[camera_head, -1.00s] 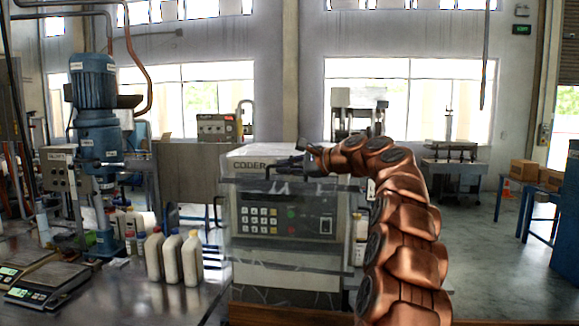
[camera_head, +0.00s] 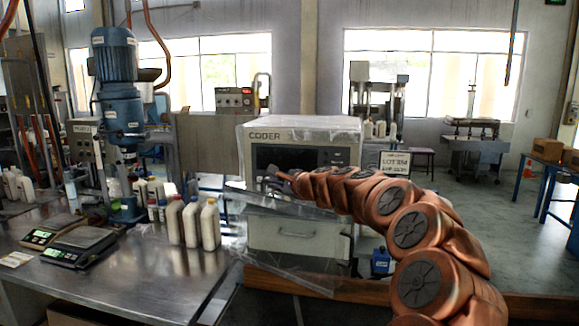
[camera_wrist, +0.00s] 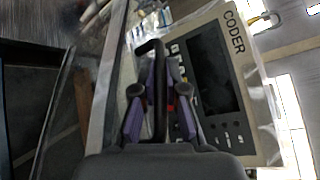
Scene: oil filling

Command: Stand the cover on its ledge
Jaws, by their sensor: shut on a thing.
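The coder machine (camera_head: 300,124) stands behind my gripper, its dark display (camera_head: 300,157) facing me. The cover (camera_head: 262,198) looks like a clear sheet, tilted in front of the machine; its outline is faint and partly behind my arm. My gripper (camera_head: 283,177) is in front of the machine's face, small and dark here. In the wrist view my gripper (camera_wrist: 160,110) has its two fingers closed on a dark bent bar (camera_wrist: 156,75), seemingly the cover's handle. The coder's label and display show to the right there (camera_wrist: 215,75). I cannot make out the ledge.
A steel table (camera_head: 130,275) at the left carries white bottles (camera_head: 191,222) and scales (camera_head: 80,245). A blue motor mixer (camera_head: 118,110) stands behind them. A lot sign (camera_head: 395,163) is right of the machine. The floor at the right is mostly open.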

